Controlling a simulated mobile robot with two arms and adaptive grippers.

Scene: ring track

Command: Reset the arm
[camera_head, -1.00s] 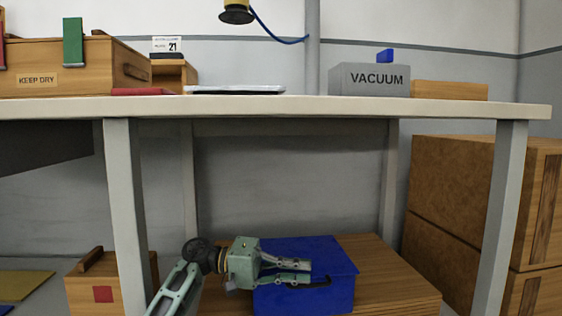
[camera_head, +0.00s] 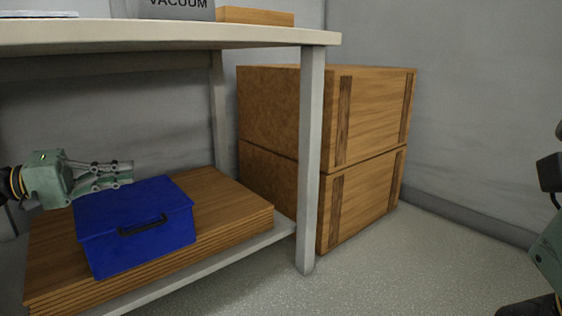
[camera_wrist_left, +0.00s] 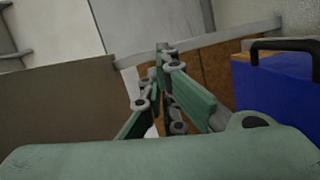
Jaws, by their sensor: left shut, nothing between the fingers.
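My left gripper (camera_head: 128,172) comes in from the left in the head view. Its fingers are together with nothing between them. It is just above and behind the back left part of a blue box (camera_head: 130,210) with a dark handle; I cannot tell whether they touch. The closed fingers (camera_wrist_left: 163,50) also show in the left wrist view, with the blue box (camera_wrist_left: 270,90) to their right. Part of my right arm shows at the right edge of the head view, but its gripper is not visible.
The blue box sits on stacked wooden boards (camera_head: 235,203) on the low shelf under the table (camera_head: 150,37). A table leg (camera_head: 312,150) stands to the right. Two stacked wooden crates (camera_head: 370,115) are behind it. The floor (camera_head: 400,270) at front right is clear.

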